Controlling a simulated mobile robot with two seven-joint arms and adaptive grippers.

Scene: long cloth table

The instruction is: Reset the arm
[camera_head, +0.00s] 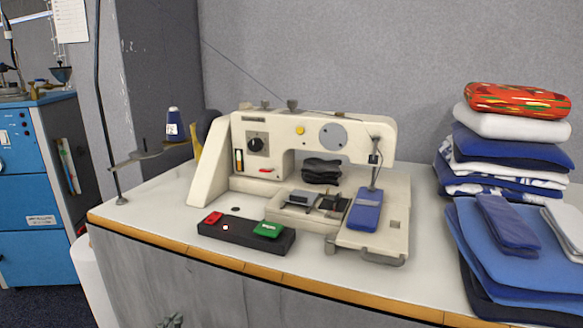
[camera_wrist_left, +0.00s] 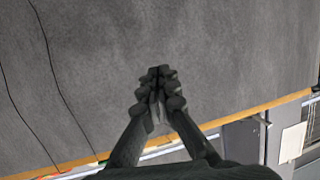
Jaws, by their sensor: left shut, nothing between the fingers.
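My left gripper (camera_head: 171,321) shows only as its tips at the bottom edge of the head view, in front of the table's grey front panel and below the tabletop. In the left wrist view the left gripper (camera_wrist_left: 158,80) has its fingers together with nothing between them. Behind it there is a plain grey surface. My right gripper is in neither view.
A cream sewing machine (camera_head: 255,127) stands on the table (camera_head: 150,207). A blue piece (camera_head: 365,215) lies on its bed. A black switch box (camera_head: 225,232) with red and green buttons sits in front. Folded cloth (camera_head: 510,154) is stacked at right, topped by a red patterned case (camera_head: 517,100).

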